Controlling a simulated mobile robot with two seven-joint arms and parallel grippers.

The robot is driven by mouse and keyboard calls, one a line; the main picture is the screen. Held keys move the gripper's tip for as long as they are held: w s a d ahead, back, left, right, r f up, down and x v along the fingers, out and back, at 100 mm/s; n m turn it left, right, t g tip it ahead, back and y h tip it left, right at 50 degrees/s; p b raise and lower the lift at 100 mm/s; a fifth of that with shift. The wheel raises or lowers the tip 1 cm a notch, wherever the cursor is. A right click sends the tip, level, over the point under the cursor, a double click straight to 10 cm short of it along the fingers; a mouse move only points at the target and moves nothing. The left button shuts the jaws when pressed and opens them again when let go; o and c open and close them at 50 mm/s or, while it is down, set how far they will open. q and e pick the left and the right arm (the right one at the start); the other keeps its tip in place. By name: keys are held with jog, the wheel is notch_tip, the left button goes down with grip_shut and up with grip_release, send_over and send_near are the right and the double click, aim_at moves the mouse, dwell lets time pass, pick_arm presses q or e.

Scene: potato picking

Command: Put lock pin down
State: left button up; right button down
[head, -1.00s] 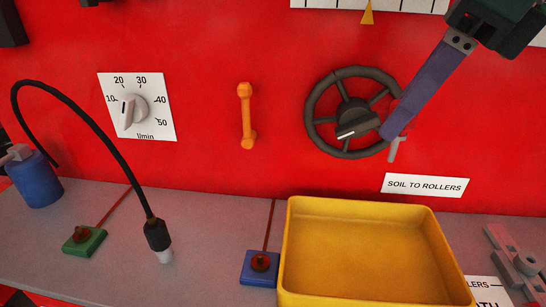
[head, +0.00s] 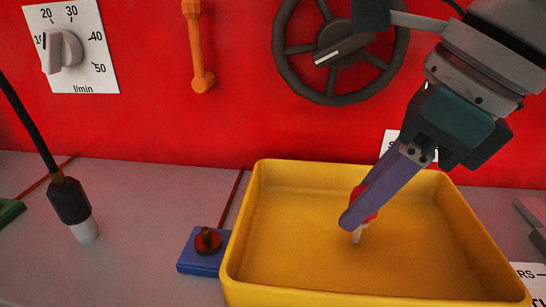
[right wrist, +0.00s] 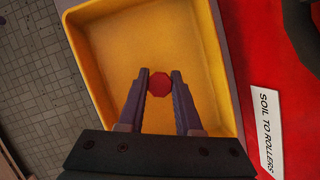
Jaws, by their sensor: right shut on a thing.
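The lock pin has a red head (head: 362,203) and a pale shaft (head: 357,233) that points down. My right gripper (head: 352,217) is shut on its red head and holds it over the inside of the yellow tray (head: 262,200). In the right wrist view the red octagonal head (right wrist: 159,84) sits between the two purple fingertips, with the tray (right wrist: 216,60) around it. I cannot tell whether the shaft's tip touches the tray floor. My left gripper is not in view.
A blue block with a red-brown knob (head: 206,243) stands just left of the tray. A black handwheel (head: 288,50) and an orange handle (head: 197,45) are on the red wall behind. A black hose with a white tip (head: 84,230) is at the left. The tray looks otherwise empty.

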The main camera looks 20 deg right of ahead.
jog(key=shift+a+r, duration=0.1)
jog(key=c, duration=1.1)
grip_release()
jog(key=shift+f, duration=0.2)
jog(key=o, duration=0.5)
jog(key=shift+r, duration=0.1)
jog(key=shift+r, duration=0.2)
jog(key=p+v, duration=0.1)
jog(key=v, duration=1.1)
jog(key=shift+f, duration=0.1)
